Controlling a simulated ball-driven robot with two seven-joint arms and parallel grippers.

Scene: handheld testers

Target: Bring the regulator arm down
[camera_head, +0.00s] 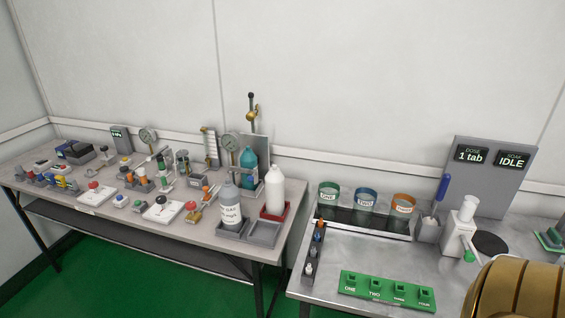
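An upright arm with a dark knob on top and a brass-coloured joint (251,116) rises at the back right of the left table. It stands in front of the wall, by a grey plate (262,150), and points up. It looks like the regulator arm, but I see no label on it. A round gauge (230,142) is just left of it. The foot of the arm is hidden behind the teal bottle (248,160) and the plate. Neither of my grippers is in view.
The left table (130,226) is crowded with small testers. A grey bottle (230,204) and a white bottle (274,190) stand near its right end, in front of the arm.

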